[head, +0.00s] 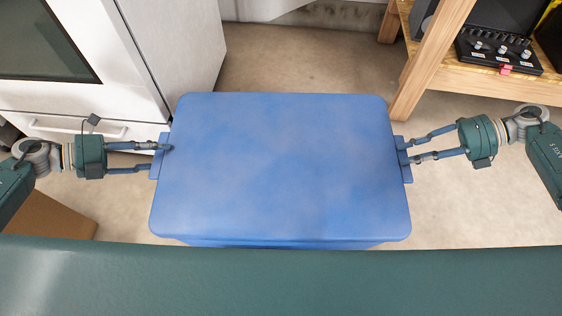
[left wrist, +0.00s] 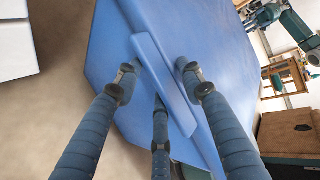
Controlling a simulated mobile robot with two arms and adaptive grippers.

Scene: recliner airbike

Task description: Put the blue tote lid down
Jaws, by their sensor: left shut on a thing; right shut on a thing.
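The blue tote lid (head: 285,165) fills the middle of the head view, seen from above and looking level. A blue edge (head: 280,243) shows just under its near rim; I cannot tell whether the lid rests on the tote. My left gripper (head: 162,157) is shut on the tab at the lid's left side. In the left wrist view, the fingers of my left gripper (left wrist: 160,80) close around a blue bar (left wrist: 165,85) on the lid's side. My right gripper (head: 406,157) is shut on the tab at the right side.
A white appliance (head: 175,45) stands close at the back left. A wooden shelf (head: 430,60) holds a black device with knobs (head: 497,55) at the back right. A brown box (head: 45,215) is at lower left. Bare concrete floor (head: 310,65) lies behind the lid.

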